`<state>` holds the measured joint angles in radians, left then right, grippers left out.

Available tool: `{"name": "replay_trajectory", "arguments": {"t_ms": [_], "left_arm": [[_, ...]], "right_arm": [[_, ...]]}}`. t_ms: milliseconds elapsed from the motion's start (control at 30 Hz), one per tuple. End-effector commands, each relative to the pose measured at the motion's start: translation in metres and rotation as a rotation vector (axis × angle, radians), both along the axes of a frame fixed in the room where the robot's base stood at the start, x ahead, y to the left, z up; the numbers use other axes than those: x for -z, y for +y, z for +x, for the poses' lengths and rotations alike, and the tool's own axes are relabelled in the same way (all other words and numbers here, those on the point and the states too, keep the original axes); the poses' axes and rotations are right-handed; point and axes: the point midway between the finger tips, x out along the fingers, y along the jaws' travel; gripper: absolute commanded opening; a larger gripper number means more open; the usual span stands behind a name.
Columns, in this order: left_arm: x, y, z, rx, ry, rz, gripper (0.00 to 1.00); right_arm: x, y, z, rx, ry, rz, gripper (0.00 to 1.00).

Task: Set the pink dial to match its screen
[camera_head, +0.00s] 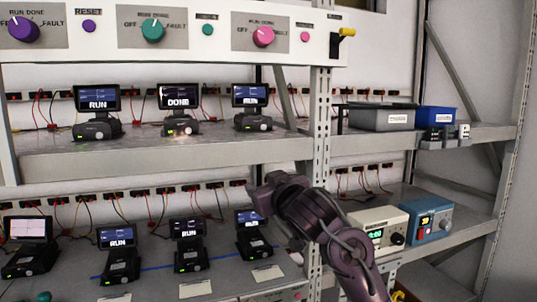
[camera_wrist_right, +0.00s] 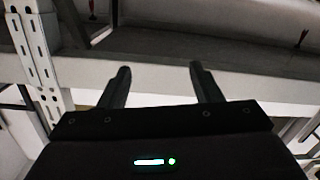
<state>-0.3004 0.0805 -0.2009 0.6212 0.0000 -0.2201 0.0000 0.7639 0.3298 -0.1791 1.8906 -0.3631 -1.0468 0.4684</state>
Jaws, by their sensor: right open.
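The pink dial (camera_head: 263,37) sits on a grey plate at the right end of the upper panel, with OFF, RUN, DONE and FAULT labels around it. Its exact pointer direction is too small to tell. Below it on the upper shelf stands a device with a small screen (camera_head: 249,94); its white word looks like RUN but is blurred. My right gripper (camera_head: 262,193) is below that shelf, well below and apart from the dial. In the right wrist view my right gripper (camera_wrist_right: 158,72) has its two fingers spread with nothing between them. My left gripper is out of view.
A teal dial (camera_head: 153,30), a purple dial (camera_head: 24,28) and a small pink button (camera_head: 305,36) share the panel. A yellow-tipped lever (camera_head: 345,33) sticks out at its right end. The upper shelf edge (camera_head: 150,157) lies between my right gripper and the panel.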

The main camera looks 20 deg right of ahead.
Motion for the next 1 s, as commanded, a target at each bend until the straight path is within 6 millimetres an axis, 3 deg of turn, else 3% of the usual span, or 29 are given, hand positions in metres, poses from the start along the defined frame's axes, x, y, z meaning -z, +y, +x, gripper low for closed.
{"name": "replay_trajectory", "arguments": {"t_ms": [33,200,300,400,600,1000], "left_arm": [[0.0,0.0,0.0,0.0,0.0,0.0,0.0],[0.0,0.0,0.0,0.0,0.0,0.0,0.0],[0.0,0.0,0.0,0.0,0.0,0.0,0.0],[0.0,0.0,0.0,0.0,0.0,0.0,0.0],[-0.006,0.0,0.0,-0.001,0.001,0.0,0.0],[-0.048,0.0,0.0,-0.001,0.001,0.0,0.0]], "right_arm": [[-0.046,-0.004,0.003,-0.006,-0.076,0.002,0.58],[-0.172,-0.014,-0.006,-0.04,-0.276,0.02,0.58],[-0.227,-0.019,-0.02,-0.061,-0.361,0.031,0.58],[-0.263,-0.023,-0.032,-0.076,-0.416,0.037,0.58],[-0.29,-0.024,-0.035,-0.088,-0.449,0.043,0.58],[-0.315,-0.015,0.019,-0.086,-0.448,0.044,0.58]]}}
